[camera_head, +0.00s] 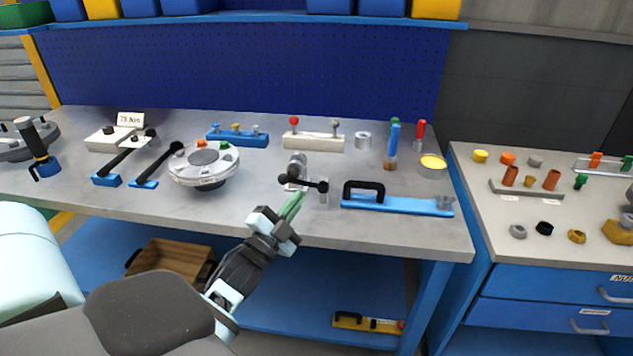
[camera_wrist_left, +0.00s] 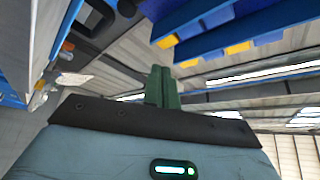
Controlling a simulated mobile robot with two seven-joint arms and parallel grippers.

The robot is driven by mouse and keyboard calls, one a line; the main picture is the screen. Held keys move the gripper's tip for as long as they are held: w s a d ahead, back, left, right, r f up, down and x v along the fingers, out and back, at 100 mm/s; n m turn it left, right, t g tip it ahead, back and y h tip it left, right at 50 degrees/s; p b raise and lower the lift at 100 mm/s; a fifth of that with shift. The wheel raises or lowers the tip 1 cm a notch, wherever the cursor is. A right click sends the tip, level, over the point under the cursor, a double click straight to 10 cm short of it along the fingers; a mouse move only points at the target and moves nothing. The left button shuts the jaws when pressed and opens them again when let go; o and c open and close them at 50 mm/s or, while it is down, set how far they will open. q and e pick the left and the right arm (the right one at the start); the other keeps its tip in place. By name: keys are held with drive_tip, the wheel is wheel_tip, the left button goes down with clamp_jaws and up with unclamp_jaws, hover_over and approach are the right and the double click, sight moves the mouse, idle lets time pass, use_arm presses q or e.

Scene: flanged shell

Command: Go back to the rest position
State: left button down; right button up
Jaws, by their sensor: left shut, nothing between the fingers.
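My left gripper (camera_head: 292,204) is in front of the workbench's front part in the head view, its green fingers pointing up and to the right. The fingers are together with nothing between them. They also show shut in the left wrist view (camera_wrist_left: 161,88). Just beyond the fingertips is a grey metal piece with a black cross handle (camera_head: 317,185). I cannot tell whether the fingertips touch it. My right gripper is not in view.
A round flanged shell (camera_head: 204,164) stands on the workbench (camera_head: 255,206) to the left. A second bench (camera_head: 470,215) with drawers stands at far right. A wooden crate (camera_head: 172,262) is below.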

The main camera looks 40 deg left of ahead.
use_arm(q)
drive_tip(key=shift+f, duration=0.1)
